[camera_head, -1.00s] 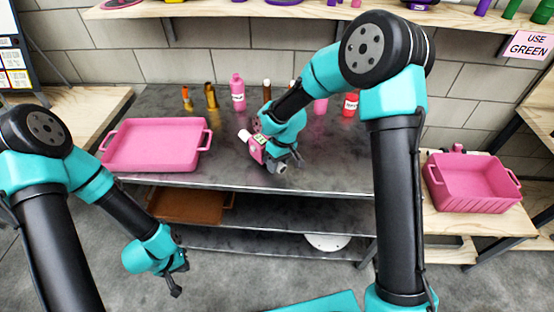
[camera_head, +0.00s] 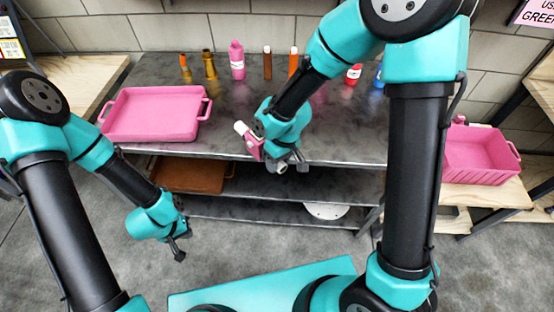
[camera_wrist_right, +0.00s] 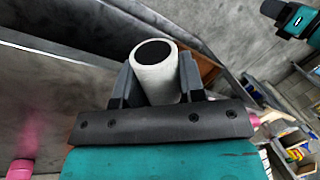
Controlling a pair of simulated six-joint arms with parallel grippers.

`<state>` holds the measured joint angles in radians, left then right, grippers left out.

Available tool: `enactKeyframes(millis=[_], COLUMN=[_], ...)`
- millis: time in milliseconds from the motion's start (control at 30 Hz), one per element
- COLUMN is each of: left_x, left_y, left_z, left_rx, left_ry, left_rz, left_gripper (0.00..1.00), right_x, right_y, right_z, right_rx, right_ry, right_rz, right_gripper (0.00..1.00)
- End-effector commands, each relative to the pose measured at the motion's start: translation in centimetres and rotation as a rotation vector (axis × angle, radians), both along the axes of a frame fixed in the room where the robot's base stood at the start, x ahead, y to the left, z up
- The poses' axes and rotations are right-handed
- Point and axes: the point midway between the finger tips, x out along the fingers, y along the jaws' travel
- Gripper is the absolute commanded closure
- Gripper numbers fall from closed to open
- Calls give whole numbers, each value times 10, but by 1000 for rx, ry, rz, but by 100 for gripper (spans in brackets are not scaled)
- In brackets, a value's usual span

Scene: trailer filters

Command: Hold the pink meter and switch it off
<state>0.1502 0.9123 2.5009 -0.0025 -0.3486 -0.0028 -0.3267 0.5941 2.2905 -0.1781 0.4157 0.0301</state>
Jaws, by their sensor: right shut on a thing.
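The pink meter (camera_head: 254,148) with a white end is at my right gripper (camera_head: 287,163), near the front edge of the grey table in the head view. My right gripper is shut on it. In the right wrist view a white hollow tube (camera_wrist_right: 156,76), which seems to be part of the meter, stands between the two dark fingers. The meter's screen and any switch cannot be made out. My left gripper (camera_head: 179,247) hangs low at the left, in front of the lower shelves and apart from the meter. Its fingers are too small to read.
A pink tray (camera_head: 152,137) lies on the grey table (camera_head: 215,121) at the left. Several bottles, including a pink one (camera_head: 237,60), line the back. A pink bin (camera_head: 481,158) sits at the right. A brown tray (camera_head: 190,175) is on the shelf below.

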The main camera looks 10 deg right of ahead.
Motion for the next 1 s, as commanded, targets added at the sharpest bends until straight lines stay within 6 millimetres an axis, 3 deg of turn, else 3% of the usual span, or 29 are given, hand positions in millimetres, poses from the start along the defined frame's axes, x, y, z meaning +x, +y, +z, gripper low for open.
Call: enactKeyframes(millis=[367, 1000], left_x=[0, 0], left_y=[0, 0], left_z=[0, 0], left_rx=[0, 0], left_ry=[0, 0], left_rz=[0, 0], left_gripper=[100, 100], right_x=[2, 26], right_y=[-1, -6], right_z=[0, 0], right_rx=[0, 0], right_ry=[0, -1], right_rz=[0, 0], right_gripper=[98, 98])
